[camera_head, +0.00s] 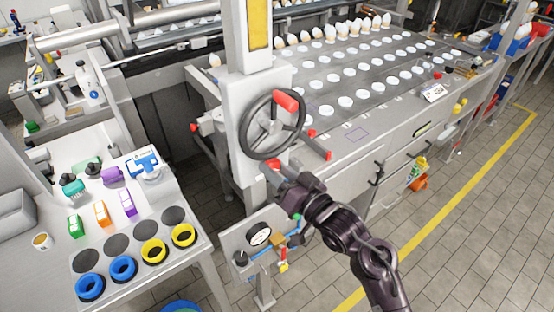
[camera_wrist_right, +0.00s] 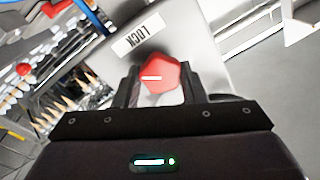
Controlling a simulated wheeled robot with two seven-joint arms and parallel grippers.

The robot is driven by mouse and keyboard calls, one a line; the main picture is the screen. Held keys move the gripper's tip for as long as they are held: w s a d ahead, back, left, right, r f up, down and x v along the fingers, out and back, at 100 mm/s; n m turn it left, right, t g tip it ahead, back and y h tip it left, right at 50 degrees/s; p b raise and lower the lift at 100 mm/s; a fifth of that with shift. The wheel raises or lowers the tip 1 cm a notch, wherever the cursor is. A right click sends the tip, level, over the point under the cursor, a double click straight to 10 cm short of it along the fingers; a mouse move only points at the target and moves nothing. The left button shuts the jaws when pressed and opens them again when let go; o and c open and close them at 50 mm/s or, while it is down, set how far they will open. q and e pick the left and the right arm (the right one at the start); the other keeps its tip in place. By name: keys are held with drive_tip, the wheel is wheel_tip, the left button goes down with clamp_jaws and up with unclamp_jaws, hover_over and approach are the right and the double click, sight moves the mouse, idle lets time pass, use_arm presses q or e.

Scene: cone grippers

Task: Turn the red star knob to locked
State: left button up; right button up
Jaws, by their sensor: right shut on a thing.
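The red star knob (camera_wrist_right: 168,75) sits on a grey panel in the right wrist view, with a short white mark on its face. A white label reading LOCK (camera_wrist_right: 138,36) is on the panel just above and left of the knob in that view. The white mark lies near the knob's left side, not clearly towards the label. My right gripper (camera_wrist_right: 165,88) is shut on the knob, one dark finger on each side. In the head view the knob (camera_head: 273,164) shows as a little red at the tip of my right gripper (camera_head: 276,172), below the handwheel. My left gripper is out of view.
A dark handwheel (camera_head: 272,125) with a red grip is mounted on the white post just above my right gripper. Red-tipped levers (camera_head: 320,145) stick out to its right. A gauge panel (camera_head: 259,237) stands below. A bench (camera_head: 60,265) with rings and bottles is at left.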

drive_tip(key=m+p, duration=0.4)
drive_tip(key=m, duration=0.2)
drive_tip(key=shift+r+t+p, duration=0.15)
drive_tip(key=shift+t+p, duration=0.25)
drive_tip(key=m+p, duration=0.2)
drive_tip(key=m, duration=0.1)
drive_tip(key=shift+h, duration=0.3)
drive_tip(key=shift+m+p, duration=0.8)
drive_tip(key=shift+m, duration=0.3)
drive_tip(key=shift+f, duration=0.2)
drive_tip(key=shift+t, duration=0.3)
drive_tip(key=o, duration=1)
